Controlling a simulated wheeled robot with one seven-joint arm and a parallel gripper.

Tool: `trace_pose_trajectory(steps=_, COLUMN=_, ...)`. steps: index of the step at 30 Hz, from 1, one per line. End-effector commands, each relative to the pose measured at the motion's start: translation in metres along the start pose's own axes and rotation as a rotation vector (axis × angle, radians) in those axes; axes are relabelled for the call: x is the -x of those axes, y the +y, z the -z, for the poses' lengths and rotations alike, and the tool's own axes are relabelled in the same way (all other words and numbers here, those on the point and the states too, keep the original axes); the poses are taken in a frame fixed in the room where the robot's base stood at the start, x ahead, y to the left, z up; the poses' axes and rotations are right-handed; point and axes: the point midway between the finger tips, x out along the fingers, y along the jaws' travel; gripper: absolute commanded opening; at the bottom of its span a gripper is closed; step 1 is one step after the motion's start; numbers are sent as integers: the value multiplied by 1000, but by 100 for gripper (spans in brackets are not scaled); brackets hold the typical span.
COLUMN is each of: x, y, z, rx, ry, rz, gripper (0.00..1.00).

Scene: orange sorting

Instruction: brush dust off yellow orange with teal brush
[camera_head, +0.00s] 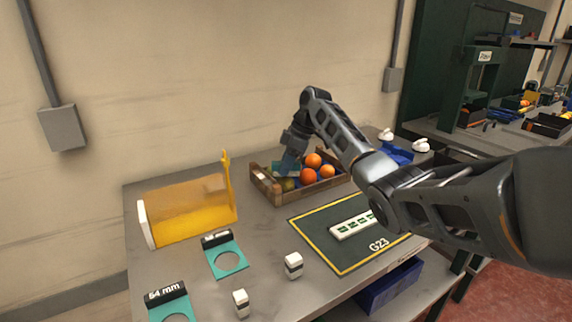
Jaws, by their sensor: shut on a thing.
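A wooden crate (264,187) stands near the back of the grey table with several fruits in it. Orange ones (313,160) are at its middle and right. A yellowish-green fruit (288,184), perhaps the yellow orange, sits low at the left end, partly hidden. My gripper (290,156) reaches down over the crate's left part and is shut on the teal brush (289,165). The brush is just above or against the yellowish fruit; I cannot tell whether they touch. Dust is too small to make out.
A dark green mat (312,235) with a white marked strip (352,226) lies right of centre. A yellow translucent guard (190,210) stands at the left. Teal ring gauges (227,260) and small white-and-black blocks (293,265) are in front. Blue items (397,154) lie behind my arm.

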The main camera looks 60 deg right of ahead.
Motion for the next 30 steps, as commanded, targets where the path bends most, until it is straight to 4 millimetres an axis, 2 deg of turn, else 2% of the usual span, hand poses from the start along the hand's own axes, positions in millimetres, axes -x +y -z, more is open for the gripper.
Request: trace_pose_trajectory(steps=30, x=-5, y=0, z=-2, rx=0, ry=0, rz=0, gripper=3)
